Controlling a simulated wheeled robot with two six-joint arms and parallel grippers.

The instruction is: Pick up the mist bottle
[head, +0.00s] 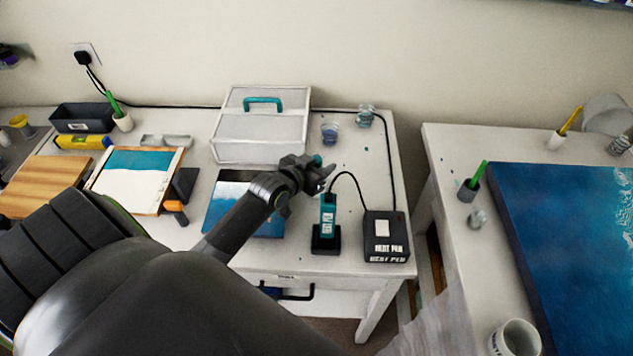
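I cannot clearly make out the mist bottle. A small teal piece (318,160) shows just behind my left gripper's fingers, and I cannot tell whether it is part of the bottle. My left gripper (318,178) is over the middle table, in front of the white case and just above and left of the heat pen. Its dark fingers point right, and the arm hides part of the table. I cannot tell whether the fingers are open or closed, or whether they touch anything. My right gripper is out of view.
The teal heat pen (328,210) stands in a black holder beside its black box (386,237), with a cable looping between them. A white case (262,130) and two small cups (330,133) (365,117) stand behind. A blue panel (570,250) covers much of the right table.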

